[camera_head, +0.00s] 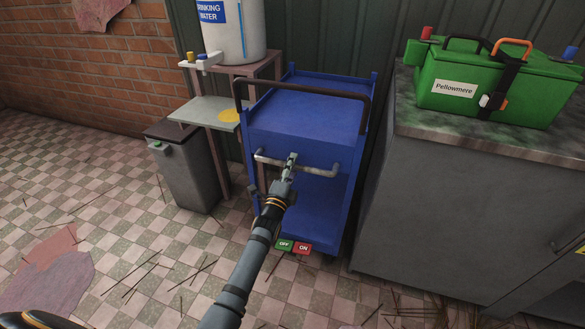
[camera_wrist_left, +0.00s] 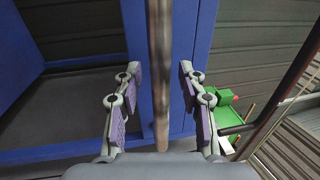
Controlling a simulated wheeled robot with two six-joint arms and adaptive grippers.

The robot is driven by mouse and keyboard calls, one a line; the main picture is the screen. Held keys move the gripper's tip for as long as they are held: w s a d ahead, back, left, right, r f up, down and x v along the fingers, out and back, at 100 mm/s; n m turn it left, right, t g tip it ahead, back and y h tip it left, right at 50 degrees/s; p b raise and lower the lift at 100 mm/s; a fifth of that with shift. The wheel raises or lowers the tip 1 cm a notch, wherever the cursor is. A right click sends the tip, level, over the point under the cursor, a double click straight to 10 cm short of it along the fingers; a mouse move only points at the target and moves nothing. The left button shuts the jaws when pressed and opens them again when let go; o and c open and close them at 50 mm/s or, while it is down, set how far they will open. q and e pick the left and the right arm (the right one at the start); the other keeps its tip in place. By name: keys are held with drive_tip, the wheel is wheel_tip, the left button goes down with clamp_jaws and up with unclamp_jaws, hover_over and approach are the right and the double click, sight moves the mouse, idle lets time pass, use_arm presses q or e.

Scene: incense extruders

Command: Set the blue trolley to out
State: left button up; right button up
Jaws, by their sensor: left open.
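The blue trolley (camera_head: 310,115) stands in the middle of the head view, between the water stand and the grey cabinet. A dark push bar (camera_head: 305,89) crosses its top, and a grey handle bar (camera_head: 318,171) crosses its near side. Low at its front are a green OFF pedal (camera_head: 284,245) and a red ON pedal (camera_head: 303,248). My left gripper (camera_head: 291,162) is at the grey handle bar. In the left wrist view, this gripper (camera_wrist_left: 160,100) is open, with a bar (camera_wrist_left: 160,60) running between its fingers and a gap on each side. My right gripper is not in view.
The grey cabinet (camera_head: 455,190) with a green box (camera_head: 495,85) stands close on the right. A grey bin (camera_head: 185,170) and a stand with a water container (camera_head: 235,35) are on the left. The tiled floor at left is mostly clear, with scattered sticks.

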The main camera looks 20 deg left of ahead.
use_arm(q)
clamp_jaws()
idle(0.3)
